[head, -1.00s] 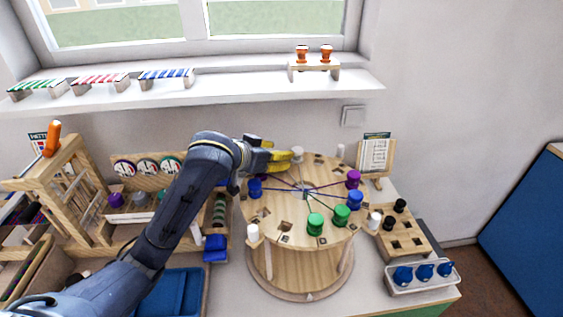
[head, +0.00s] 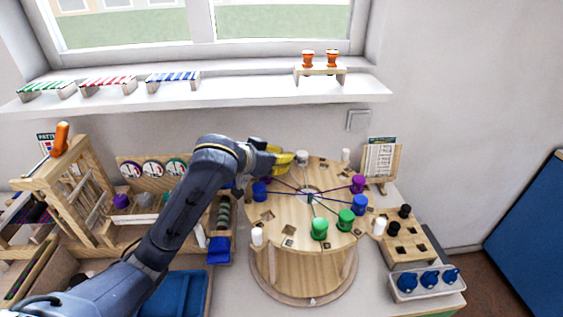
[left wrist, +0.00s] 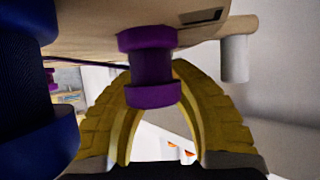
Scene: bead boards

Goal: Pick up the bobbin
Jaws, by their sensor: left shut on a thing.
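The round wooden board (head: 290,222) stands on the table with several bobbins around its top and threads running between them. My left gripper (head: 284,161) is at the board's back left edge. In the left wrist view, its yellow fingers (left wrist: 160,80) are shut around a purple bobbin (left wrist: 150,68). The bobbin is still close against the board, and I cannot tell whether it is lifted. A blue bobbin (head: 260,189) stands just in front of the gripper and looms large in the left wrist view (left wrist: 35,100). My right gripper is not in view.
A white bobbin (head: 302,157) stands right of the fingers. Purple (head: 357,184), blue (head: 359,204) and green (head: 320,229) bobbins line the board's right side. A wooden rack (head: 408,253) with black bobbins and a white tray (head: 425,286) stand at right.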

